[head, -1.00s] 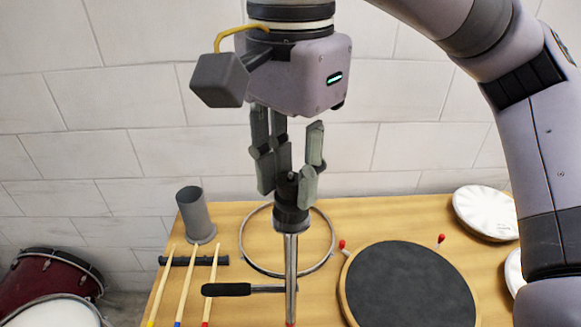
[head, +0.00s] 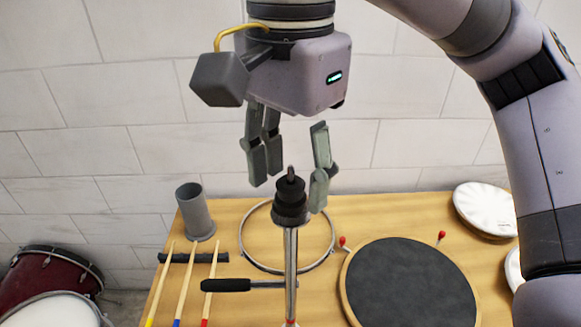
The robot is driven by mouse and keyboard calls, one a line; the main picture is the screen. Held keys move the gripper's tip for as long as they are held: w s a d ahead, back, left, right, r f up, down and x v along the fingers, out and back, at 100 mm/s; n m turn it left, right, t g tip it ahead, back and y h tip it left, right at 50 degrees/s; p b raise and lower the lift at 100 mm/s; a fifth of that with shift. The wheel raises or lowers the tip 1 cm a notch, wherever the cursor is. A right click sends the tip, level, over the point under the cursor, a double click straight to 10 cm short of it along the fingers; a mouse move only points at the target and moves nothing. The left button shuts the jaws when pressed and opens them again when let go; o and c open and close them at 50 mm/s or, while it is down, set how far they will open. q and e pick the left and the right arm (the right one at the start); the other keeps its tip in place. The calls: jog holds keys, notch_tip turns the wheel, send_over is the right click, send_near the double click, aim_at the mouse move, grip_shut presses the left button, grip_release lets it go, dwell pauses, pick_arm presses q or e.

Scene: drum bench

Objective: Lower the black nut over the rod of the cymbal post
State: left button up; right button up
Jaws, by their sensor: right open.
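The cymbal post (head: 291,265) stands upright on the bench, with a short rod tip (head: 290,171) showing at its top. The black nut (head: 290,187) sits around the rod, on the wider black parts (head: 290,208) at the top of the post. My right gripper (head: 288,192) is open around the nut from above, with fingers on the left and right of it and apart from it. The lower edge of the nut is hard to tell from the black parts below. My left gripper is not in view.
A black practice pad (head: 410,285) lies right of the post. A metal hoop (head: 247,252) lies behind it. A grey cup (head: 194,212), drumsticks (head: 187,285) and a black-handled bar (head: 227,285) are on the left. White plates (head: 485,210) are at the right. A red drum (head: 45,275) stands off the bench.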

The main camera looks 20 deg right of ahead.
notch_tip(320, 180, up, 12)
dwell(0.9)
dwell(1.2)
